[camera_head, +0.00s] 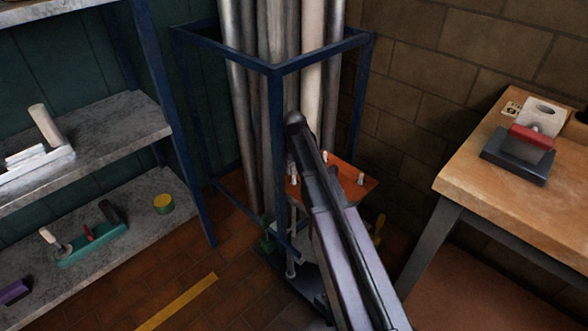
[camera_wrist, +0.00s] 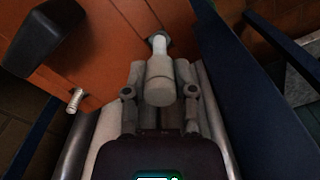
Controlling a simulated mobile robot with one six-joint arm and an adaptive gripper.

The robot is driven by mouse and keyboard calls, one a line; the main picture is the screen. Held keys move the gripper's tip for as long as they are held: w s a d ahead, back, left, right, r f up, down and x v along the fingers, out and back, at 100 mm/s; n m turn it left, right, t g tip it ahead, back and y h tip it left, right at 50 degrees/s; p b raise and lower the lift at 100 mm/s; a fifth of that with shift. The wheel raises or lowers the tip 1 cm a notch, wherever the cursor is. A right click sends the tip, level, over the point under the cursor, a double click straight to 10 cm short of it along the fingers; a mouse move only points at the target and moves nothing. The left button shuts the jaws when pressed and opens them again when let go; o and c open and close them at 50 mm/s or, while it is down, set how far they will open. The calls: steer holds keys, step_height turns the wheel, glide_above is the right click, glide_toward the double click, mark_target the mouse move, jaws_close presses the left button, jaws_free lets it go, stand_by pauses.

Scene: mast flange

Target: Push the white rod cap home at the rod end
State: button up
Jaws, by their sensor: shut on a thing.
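The white rod cap (camera_wrist: 160,88), a pale stepped cylinder, sits between the fingers of my gripper (camera_wrist: 160,93) in the wrist view. My gripper is shut on it. A thinner white rod (camera_wrist: 159,46) runs on from the cap's far end, in line with it, towards a dark round collar at the orange plate (camera_wrist: 105,45). I cannot tell how far the cap sits over the rod. The orange plate also shows in the head view (camera_head: 347,183), with small pale pegs on it. My arm hides the gripper and cap there.
A blue frame (camera_head: 325,52) around tall grey pipes (camera_head: 283,40) stands close to my arm; its bars flank the wrist view. A pale threaded stud (camera_wrist: 75,100) and a dark block (camera_wrist: 45,40) are at left there. A workbench (camera_head: 500,185) stands right, shelves (camera_head: 95,135) left.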

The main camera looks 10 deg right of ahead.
mark_target(294, 174)
steer(key=shift+f+b, duration=1.45)
steer(key=shift+f, duration=0.05)
steer(key=o, duration=1)
steer(key=shift+r, duration=0.25)
step_height(294, 174, up, 10)
steer(key=p, duration=1)
steer(key=shift+f, duration=0.1)
steer(key=shift+s, duration=0.1)
stand_by(0.4)
steer(key=s, duration=2.1)
step_height(294, 174, up, 32)
steer(key=p, duration=3.1)
steer(key=shift+s+d+f+m+p, duration=0.25)
steer(key=shift+s+d+m+p, duration=0.05)
steer(key=shift+d+p, duration=0.1)
